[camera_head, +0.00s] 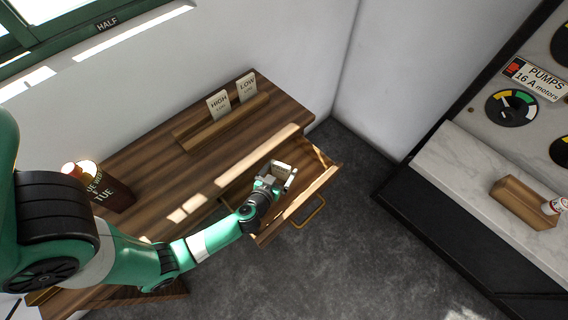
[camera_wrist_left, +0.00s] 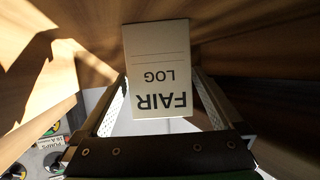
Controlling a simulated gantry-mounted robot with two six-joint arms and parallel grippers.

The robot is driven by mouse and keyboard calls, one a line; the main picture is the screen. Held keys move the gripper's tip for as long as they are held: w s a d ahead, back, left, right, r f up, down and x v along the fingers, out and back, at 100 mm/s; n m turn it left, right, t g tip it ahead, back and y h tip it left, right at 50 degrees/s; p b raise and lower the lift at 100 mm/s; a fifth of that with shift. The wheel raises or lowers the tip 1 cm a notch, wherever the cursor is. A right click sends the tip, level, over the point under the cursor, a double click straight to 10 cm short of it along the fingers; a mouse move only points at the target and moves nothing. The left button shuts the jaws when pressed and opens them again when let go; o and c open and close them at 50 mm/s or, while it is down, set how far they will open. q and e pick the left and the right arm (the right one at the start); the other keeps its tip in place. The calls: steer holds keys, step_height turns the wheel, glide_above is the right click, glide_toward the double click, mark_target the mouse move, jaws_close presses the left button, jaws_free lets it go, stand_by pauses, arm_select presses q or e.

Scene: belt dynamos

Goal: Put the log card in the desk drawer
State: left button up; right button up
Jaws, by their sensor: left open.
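My left gripper is open, with a finger on each side of the card. In the head view, my left gripper (camera_head: 281,174) is over the pulled-out desk drawer (camera_head: 318,190), inside its outline. The card is hard to make out there among the pale fingers. I cannot tell whether the card rests on the drawer's floor. My right gripper is not in view.
The wooden desk (camera_head: 150,152) carries a rack (camera_head: 222,122) with "HIGH" (camera_head: 218,104) and "LOW" (camera_head: 246,87) cards, and a dark labelled box (camera_head: 112,192) at left. The drawer handle (camera_head: 311,213) juts over clear floor (camera_head: 370,230). A marble-topped counter (camera_head: 465,160) with gauges stands right.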

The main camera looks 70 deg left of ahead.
mark_target(280, 171)
arm_select(q)
steer(key=v, duration=0.4)
steer(key=shift+s+d, duration=0.1)
steer(key=shift+s, duration=0.05)
steer(key=shift+r, duration=0.1)
